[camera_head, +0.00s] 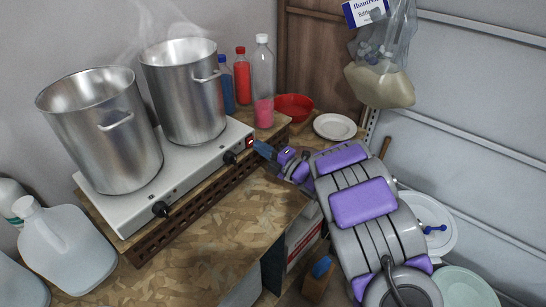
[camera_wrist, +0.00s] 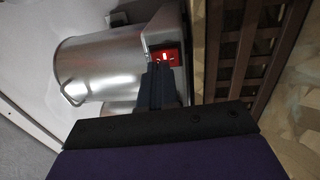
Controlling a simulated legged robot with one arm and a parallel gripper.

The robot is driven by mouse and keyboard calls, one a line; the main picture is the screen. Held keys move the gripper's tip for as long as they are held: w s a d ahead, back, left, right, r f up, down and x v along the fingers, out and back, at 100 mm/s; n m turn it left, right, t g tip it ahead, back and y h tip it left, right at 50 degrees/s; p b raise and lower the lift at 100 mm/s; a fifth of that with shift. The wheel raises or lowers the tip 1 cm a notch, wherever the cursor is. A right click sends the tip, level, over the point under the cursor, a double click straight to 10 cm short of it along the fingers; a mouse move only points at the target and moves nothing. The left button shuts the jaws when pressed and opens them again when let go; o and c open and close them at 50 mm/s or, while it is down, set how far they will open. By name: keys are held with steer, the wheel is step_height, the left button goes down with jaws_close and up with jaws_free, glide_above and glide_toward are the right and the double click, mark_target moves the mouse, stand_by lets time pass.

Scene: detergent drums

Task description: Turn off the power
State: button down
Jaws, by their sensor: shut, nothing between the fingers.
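A white two-burner hot plate (camera_head: 190,180) sits on a wooden crate on the workbench. A red lit power switch (camera_head: 249,143) is at its far right front end, and it also shows in the wrist view (camera_wrist: 164,56). My gripper (camera_head: 258,147) is shut, with its fingertips at or very near the switch; I cannot tell whether they touch. In the wrist view the closed fingers (camera_wrist: 158,75) point at the switch and cover its lower part. Two black knobs (camera_head: 160,209) are on the hot plate's front edge, the other just left of the switch.
Two large metal pots (camera_head: 102,130) stand on the hot plate, with steam above. Bottles (camera_head: 263,85), a red bowl (camera_head: 293,107) and a white plate (camera_head: 335,126) are behind. Plastic jugs (camera_head: 65,250) are at the lower left. The bench front (camera_head: 220,240) is clear.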

steer(key=shift+w+a, duration=0.45)
steer(key=shift+a, duration=0.1)
steer(key=shift+r, duration=0.1)
